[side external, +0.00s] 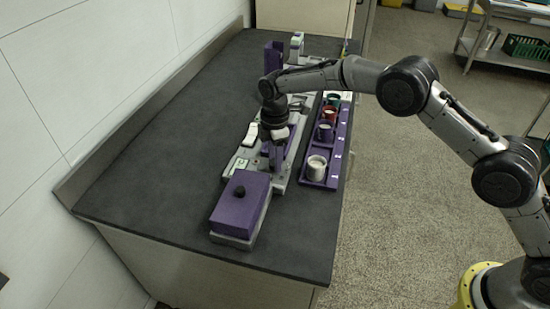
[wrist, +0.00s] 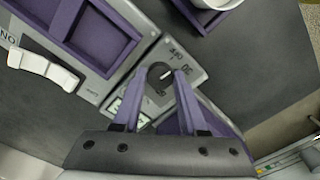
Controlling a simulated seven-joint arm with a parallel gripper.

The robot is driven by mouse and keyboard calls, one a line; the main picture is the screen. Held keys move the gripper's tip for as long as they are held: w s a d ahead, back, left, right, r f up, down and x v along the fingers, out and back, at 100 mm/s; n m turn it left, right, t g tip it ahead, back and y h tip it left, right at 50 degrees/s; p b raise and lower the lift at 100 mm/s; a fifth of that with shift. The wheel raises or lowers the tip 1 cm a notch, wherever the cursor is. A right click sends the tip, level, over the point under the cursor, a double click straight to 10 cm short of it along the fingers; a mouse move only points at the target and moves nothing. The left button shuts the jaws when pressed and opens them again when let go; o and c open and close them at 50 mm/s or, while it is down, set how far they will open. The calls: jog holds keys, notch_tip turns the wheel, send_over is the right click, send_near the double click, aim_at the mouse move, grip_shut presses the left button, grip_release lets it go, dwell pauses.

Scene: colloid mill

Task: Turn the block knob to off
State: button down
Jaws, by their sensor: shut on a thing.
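A round dark knob (wrist: 160,77) with a short white pointer mark sits on a light grey panel (wrist: 186,68) in the wrist view. In the side external view my gripper (side external: 277,166) points down at the grey unit, just behind the purple block, and hides the knob there.
A purple block (side external: 238,208) with a black knob on top stands in front of my gripper. A purple rack (side external: 334,160) holding several cups, including a white cup (side external: 316,168), lies to the right. A white lever (wrist: 43,68) shows at left in the wrist view. The left counter is clear.

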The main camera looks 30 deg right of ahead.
jog(key=shift+r+n, duration=0.1)
jog(key=shift+n, duration=0.5)
jog(key=shift+c, duration=2.2)
grip_release()
notch_tip(320, 180, up, 14)
